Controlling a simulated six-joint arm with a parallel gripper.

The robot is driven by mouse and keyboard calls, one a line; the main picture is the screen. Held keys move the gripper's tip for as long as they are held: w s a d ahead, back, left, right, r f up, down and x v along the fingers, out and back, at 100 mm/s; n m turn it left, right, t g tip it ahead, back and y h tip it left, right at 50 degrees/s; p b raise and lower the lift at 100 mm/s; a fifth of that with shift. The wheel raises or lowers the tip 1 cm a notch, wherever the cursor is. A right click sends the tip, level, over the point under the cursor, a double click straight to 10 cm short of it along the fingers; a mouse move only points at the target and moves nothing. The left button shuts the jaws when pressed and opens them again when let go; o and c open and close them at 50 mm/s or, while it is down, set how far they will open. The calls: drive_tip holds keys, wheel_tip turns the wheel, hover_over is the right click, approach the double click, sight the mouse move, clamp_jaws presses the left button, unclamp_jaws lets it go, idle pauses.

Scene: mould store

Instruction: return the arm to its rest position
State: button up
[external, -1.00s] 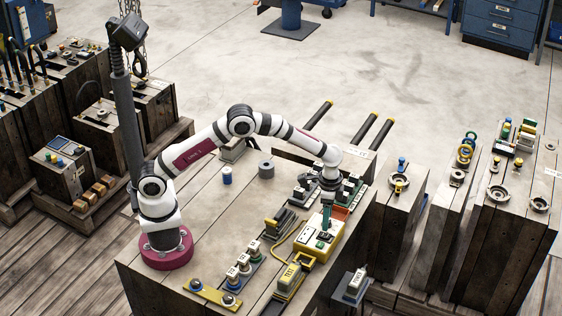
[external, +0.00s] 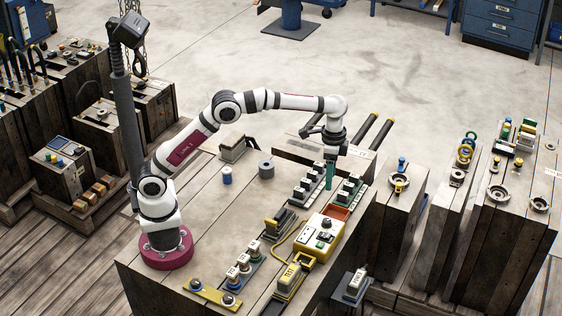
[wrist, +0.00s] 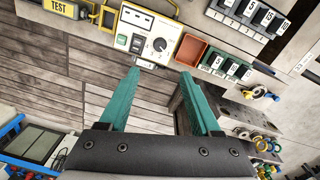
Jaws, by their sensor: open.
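My gripper (external: 329,176) is in the air above the right part of the wooden worktop (external: 205,245), over the area between two racks of small blocks. In the wrist view its two green fingers (wrist: 160,98) are apart with nothing between them. My white arm reaches from its crimson base at the left of the worktop, bent high at the elbow, with the gripper pointing down.
Below and near my gripper are a yellow tester box (external: 318,238), an orange-red tray (external: 341,212), a dark rack (external: 302,184) and a green-block rack (external: 350,187). Wooden blocks (external: 395,225) with fittings stand to the right. The worktop's middle is mostly clear.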

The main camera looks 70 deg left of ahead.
idle(0.3)
drive_tip(key=s+a+r, duration=0.4)
drive_tip(key=s+r, duration=0.1)
drive_tip(key=s, duration=0.5)
drive_tip(key=s+a+f, duration=0.1)
drive_tip(key=s+a, duration=0.1)
drive_tip(key=s, duration=0.6)
drive_tip(key=s+a+f+y, duration=0.1)
drive_tip(key=s+a+f, duration=0.1)
drive_tip(key=s, duration=0.7)
drive_tip(key=s+a+f+y, duration=0.1)
drive_tip(key=s+a+f, duration=0.1)
drive_tip(key=s, duration=0.7)
drive_tip(key=shift+s+a, duration=0.15)
drive_tip(key=shift+a, duration=0.25)
